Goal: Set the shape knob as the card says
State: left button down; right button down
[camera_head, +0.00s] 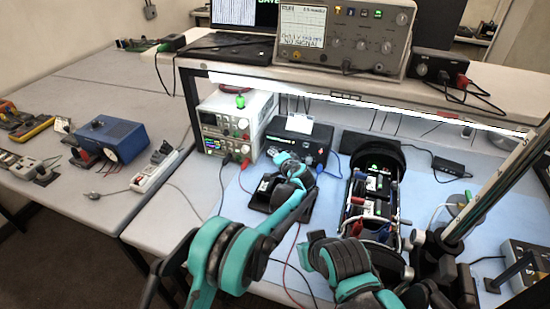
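A black box (285,149) stands on the blue mat under the shelf, with a small white card (299,119) on top. The card's writing is too small to read. Small lights and controls show on the box's front, but I cannot pick out the shape knob. My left arm reaches up from the bottom, and my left gripper (309,166) is close in front of the box, partly hidden by its own wrist. I cannot tell whether it touches the box or how its fingers stand. My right arm's teal and black links show at the bottom centre; its fingertips cannot be made out.
An open black cylinder housing (393,151) with electronics stands right of the box. A power supply (235,125) stands left of it. Red and blue cables cross the mat. A metal pole (497,177) rises at right.

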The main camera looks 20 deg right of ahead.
dwell(0.3)
pick_arm(q)
jog(key=c, duration=1.3)
grip_release()
jog(key=shift+f, duration=0.1)
jog(key=shift+c, duration=0.2)
jog(key=v, duration=0.7)
jog(key=shift+s, duration=0.2)
